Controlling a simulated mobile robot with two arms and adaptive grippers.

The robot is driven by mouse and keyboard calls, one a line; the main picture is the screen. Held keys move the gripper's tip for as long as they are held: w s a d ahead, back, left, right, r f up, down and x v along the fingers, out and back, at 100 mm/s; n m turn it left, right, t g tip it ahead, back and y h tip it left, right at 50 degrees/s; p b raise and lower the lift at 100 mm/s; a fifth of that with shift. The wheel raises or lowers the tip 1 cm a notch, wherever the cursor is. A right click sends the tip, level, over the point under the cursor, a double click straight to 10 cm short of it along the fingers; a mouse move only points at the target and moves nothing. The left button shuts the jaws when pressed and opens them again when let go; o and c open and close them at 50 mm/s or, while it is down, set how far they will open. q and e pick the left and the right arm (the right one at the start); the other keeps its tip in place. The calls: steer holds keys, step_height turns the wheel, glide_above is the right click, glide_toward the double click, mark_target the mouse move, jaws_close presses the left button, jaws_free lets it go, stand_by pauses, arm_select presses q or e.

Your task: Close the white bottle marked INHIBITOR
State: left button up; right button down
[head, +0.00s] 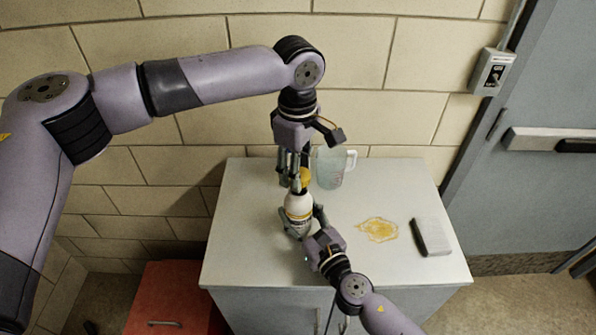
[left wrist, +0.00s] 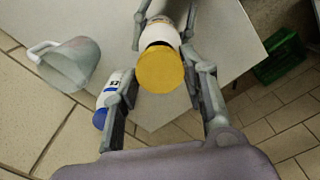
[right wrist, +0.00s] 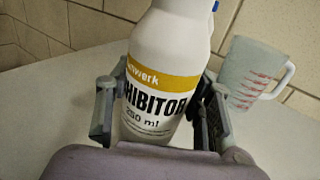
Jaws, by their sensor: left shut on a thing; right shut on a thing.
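The white INHIBITOR bottle (head: 298,206), with a yellow band, stands upright on the grey cabinet top (head: 240,235). My right gripper (head: 306,222) is shut around its body; the right wrist view shows the label (right wrist: 155,105) between the fingers. My left gripper (head: 296,186) points down above the bottle, shut on the yellow cap (head: 305,177). In the left wrist view the cap (left wrist: 160,72) covers the bottle's top, with the white shoulder (left wrist: 160,35) beyond. The fingers hide the neck, so I cannot tell whether the cap is seated.
A clear jug (head: 330,168) and a second white bottle with a blue cap (left wrist: 108,95) stand close by. A yellow puddle (head: 377,230) and a grey-and-white block (head: 431,237) lie to the right. A red cabinet (head: 165,295) stands lower left.

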mark_target(299, 207)
arm_select(q)
steer(key=shift+f, duration=0.45)
steer(key=shift+f, duration=0.1)
steer(key=shift+f, duration=0.8)
steer(key=shift+f, duration=0.55)
